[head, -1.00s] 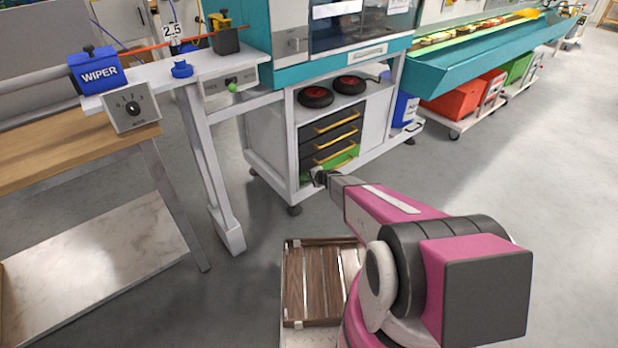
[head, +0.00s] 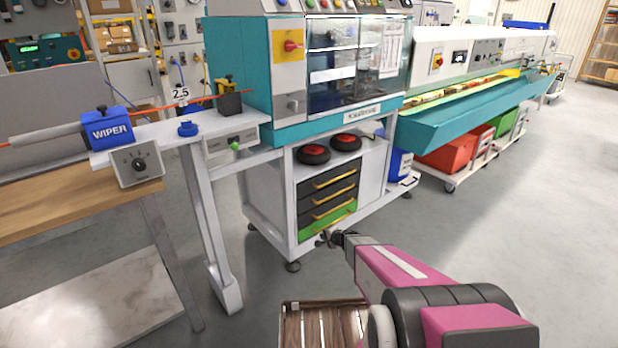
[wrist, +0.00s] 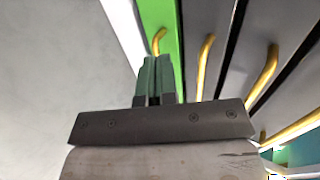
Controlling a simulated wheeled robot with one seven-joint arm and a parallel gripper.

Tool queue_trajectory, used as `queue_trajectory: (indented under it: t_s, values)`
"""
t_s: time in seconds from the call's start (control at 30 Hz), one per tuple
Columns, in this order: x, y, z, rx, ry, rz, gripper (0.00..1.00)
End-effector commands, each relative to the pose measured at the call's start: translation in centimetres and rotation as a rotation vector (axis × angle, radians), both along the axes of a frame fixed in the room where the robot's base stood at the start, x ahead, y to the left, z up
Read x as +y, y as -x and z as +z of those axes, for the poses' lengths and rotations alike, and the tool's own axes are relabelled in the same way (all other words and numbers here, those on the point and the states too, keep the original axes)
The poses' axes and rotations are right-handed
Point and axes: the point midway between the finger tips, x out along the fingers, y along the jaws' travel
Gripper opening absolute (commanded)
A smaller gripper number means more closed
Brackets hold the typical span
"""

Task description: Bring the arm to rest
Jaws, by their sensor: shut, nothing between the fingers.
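My gripper (head: 328,239) is at the end of my pink and grey arm, in front of the white machine cabinet. In the wrist view its two greenish fingers (wrist: 155,75) are together with nothing between them. The gripper appears close to the lowest, green drawer (head: 328,220), which shows as a green strip (wrist: 163,24) beyond the fingers in the wrist view. I cannot tell whether the fingers touch the drawer or its yellow handle (wrist: 158,41). The drawers all look shut.
A wooden slatted crate or pallet (head: 318,325) lies on the floor below my arm. A workbench (head: 80,200) with a blue wiper block (head: 108,130) stands at left. A teal trough (head: 470,115) with red and green bins runs back right. Grey floor is clear at right.

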Motion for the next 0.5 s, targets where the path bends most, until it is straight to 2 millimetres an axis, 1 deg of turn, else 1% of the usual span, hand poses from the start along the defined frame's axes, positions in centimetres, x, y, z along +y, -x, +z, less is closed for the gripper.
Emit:
queue_trajectory:
  t_s: [0.07, 0.13, 0.27, 0.3, 0.37, 0.4, 0.47, 0.5]
  values:
    - [0.2, 0.4, 0.6, -0.001, 0.008, 0.019, 0.00]
    - [0.6, 1.0, 1.7, -0.004, 0.028, 0.057, 0.00]
    - [1.6, 3.4, 4.8, -0.002, 0.096, 0.182, 0.00]
    - [1.9, 4.3, 5.9, 0.002, 0.125, 0.231, 0.00]
    - [2.3, 5.9, 7.4, 0.014, 0.173, 0.306, 0.00]
    - [2.5, 7.0, 8.5, 0.025, 0.208, 0.355, 0.00]
    - [2.6, 8.9, 10.0, 0.046, 0.265, 0.431, 0.00]
    - [2.5, 10.2, 11.0, 0.064, 0.306, 0.480, 0.00]
